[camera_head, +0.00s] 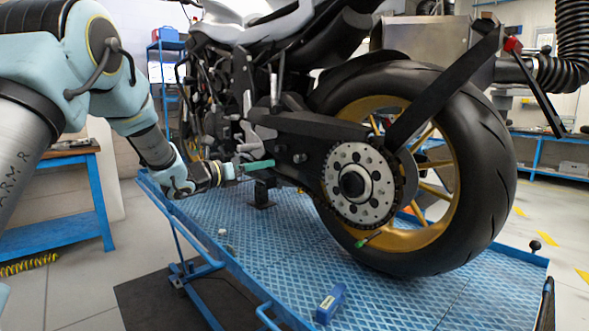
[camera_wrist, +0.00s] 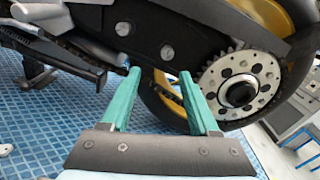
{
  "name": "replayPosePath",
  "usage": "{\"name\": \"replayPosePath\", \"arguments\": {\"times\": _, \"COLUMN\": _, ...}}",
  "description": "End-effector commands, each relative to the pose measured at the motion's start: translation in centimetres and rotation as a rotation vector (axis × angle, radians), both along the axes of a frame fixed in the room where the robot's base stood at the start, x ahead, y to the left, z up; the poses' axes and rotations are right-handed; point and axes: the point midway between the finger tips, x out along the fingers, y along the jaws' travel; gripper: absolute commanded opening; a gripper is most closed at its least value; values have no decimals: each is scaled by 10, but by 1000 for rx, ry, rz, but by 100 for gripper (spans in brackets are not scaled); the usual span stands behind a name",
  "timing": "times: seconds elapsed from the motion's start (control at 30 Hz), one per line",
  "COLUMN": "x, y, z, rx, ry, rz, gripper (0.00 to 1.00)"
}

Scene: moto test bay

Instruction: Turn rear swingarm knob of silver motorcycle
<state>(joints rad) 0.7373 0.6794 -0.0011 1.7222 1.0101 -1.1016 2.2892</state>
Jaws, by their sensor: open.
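The silver motorcycle (camera_head: 262,22) stands with its rear wheel on a blue lift platform. Its black swingarm (camera_head: 305,128) runs from the frame to the wheel hub and also shows in the wrist view (camera_wrist: 205,28). A round, knob-like grey piece (camera_head: 300,158) sits on the swingarm's side. In the wrist view a round grey head (camera_wrist: 167,52) shows just beyond and between my fingertips. I cannot tell for sure that it is the knob. My gripper (camera_head: 272,163) has teal fingers, open and empty, pointing at the swingarm. It also shows in the wrist view (camera_wrist: 160,73), seemingly not touching.
The rear sprocket (camera_head: 358,183) and chain are right of my gripper. A black strap (camera_head: 445,95) crosses the rear tire (camera_head: 490,150). A blue block (camera_head: 331,303) lies on the lift platform (camera_head: 290,255). A blue workbench (camera_head: 60,205) stands at left.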

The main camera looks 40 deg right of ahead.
Motion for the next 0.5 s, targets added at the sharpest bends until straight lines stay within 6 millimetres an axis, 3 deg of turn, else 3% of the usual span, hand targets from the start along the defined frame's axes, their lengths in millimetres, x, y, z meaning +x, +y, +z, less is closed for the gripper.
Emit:
{"name": "replayPosePath", "arguments": {"times": 0.27, "x": -11, "y": -29, "z": 3, "rx": -17, "ry": -51, "rz": -41, "gripper": 62}}
{"name": "replayPosePath", "arguments": {"times": 0.5, "x": -13, "y": -73, "z": 4, "rx": -17, "ry": -48, "rz": -38, "gripper": 62}}
